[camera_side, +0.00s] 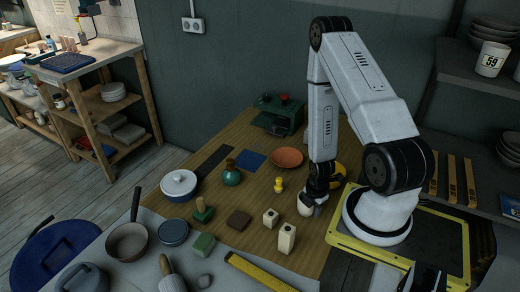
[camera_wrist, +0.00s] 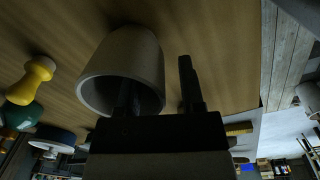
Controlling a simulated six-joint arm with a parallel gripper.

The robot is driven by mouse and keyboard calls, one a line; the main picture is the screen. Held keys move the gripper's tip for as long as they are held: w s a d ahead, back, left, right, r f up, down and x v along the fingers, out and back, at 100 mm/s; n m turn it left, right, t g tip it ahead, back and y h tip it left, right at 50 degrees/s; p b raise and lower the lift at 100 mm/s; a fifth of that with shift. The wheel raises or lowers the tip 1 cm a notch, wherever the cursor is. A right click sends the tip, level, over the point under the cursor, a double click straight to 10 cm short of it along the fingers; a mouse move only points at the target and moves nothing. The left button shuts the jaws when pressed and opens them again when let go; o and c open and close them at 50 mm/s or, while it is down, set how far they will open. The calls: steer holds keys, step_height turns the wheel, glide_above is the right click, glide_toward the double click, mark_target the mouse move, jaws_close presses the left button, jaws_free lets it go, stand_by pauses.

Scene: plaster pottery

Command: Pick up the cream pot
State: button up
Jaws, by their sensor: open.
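The cream pot (camera_side: 304,203) stands on the wooden table, directly at my gripper (camera_side: 317,199). In the wrist view the cream pot (camera_wrist: 130,55) shows its round open mouth toward the camera. My gripper (camera_wrist: 156,78) is open. One dark finger overlaps the mouth and seems to reach inside it; the other is outside, to the right of the pot, with a gap to its wall. Whether the inner finger touches the wall cannot be told. The pot's far side is hidden.
A yellow peg (camera_side: 279,185) and an orange dish (camera_side: 287,158) are near the pot. Two cream blocks, one short (camera_side: 270,218) and one tall (camera_side: 287,239), stand in front of it.

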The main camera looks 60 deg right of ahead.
jaws_close()
steer(key=shift+r, duration=0.1)
stand_by(0.4)
steer(key=shift+r, duration=4.85)
